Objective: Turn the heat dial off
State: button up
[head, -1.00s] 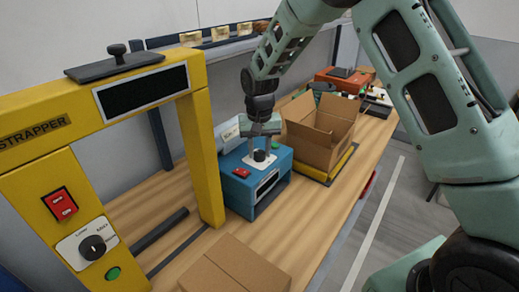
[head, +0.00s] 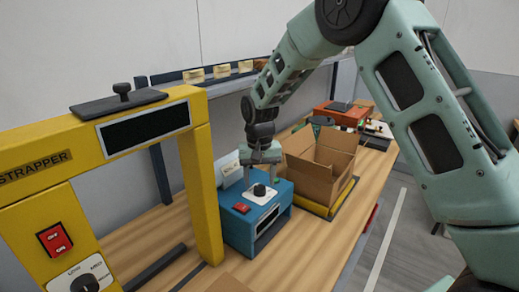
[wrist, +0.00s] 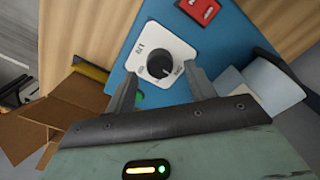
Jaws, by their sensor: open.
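A blue box (head: 238,228) stands on the bench with a black dial (head: 260,190) on a white plate on its top. In the wrist view the dial (wrist: 150,58) is a round black knob with a white mark toward the lower right, near a label at the plate's corner. The plate's small print is hard to read. My gripper (head: 262,175) is just above the dial, apart from it. In the wrist view its two fingers (wrist: 160,72) are spread and empty, with the knob showing between and beyond them.
A red switch (wrist: 198,10) sits beside the dial plate. The yellow strapper frame (head: 205,190) stands to the left, with its own dial (head: 84,284) and red switch (head: 54,240). An open cardboard box (head: 322,170) stands to the right.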

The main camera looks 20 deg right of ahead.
aim_at(260, 187)
notch_tip(260, 187, up, 15)
jog(key=b, duration=0.2)
jog(key=shift+r+b, duration=0.2)
jog(key=shift+b, duration=0.1)
jog(key=shift+s, duration=0.1)
